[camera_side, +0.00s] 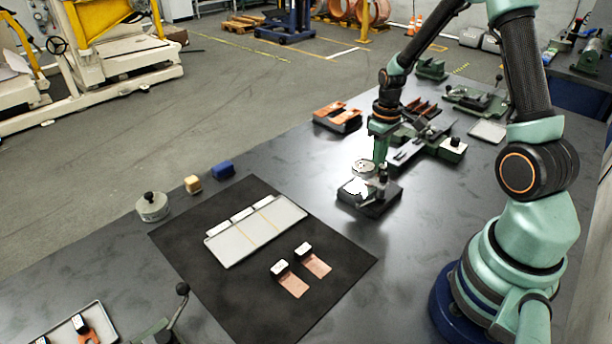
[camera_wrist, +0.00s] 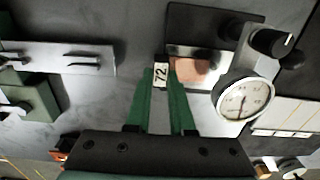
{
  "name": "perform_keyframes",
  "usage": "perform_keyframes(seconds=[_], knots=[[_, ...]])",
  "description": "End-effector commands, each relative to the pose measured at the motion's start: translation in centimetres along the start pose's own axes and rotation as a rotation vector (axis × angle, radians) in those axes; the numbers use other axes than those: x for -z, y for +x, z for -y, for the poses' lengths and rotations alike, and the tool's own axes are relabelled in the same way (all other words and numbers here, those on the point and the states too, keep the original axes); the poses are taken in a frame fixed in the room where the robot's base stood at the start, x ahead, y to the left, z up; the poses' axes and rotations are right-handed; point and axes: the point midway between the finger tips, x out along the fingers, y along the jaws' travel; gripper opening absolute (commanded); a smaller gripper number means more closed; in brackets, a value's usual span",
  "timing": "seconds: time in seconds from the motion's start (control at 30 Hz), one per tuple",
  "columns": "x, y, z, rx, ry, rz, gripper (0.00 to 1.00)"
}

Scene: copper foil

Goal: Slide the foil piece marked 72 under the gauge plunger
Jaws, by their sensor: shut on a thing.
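In the wrist view, my gripper (camera_wrist: 160,84) has its green fingers closed on the white tab marked 72 (camera_wrist: 161,73). The copper foil (camera_wrist: 188,70) runs from the tab to the right, over the light plate of the gauge stand. The gauge dial (camera_wrist: 243,103) is right of the foil, with a black knob beside it. I cannot see the plunger tip or tell whether foil lies beneath it. In the side view, my gripper (camera_side: 379,158) is low at the gauge's dark base (camera_side: 370,204), beside the dial (camera_side: 364,167); the foil is not clear there.
Two other tabbed foil pieces (camera_side: 293,285) (camera_side: 317,265) lie on the black mat (camera_side: 210,315), near a pale tray (camera_side: 236,254). Bare table lies between mat and gauge.

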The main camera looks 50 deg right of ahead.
Motion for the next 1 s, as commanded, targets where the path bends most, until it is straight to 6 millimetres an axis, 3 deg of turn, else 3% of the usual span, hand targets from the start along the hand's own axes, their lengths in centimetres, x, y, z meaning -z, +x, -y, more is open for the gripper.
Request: perform_keyframes(seconds=[1.0], knots=[[0.0,0.0,1.1,0.000,0.000,0.000,0.00]])
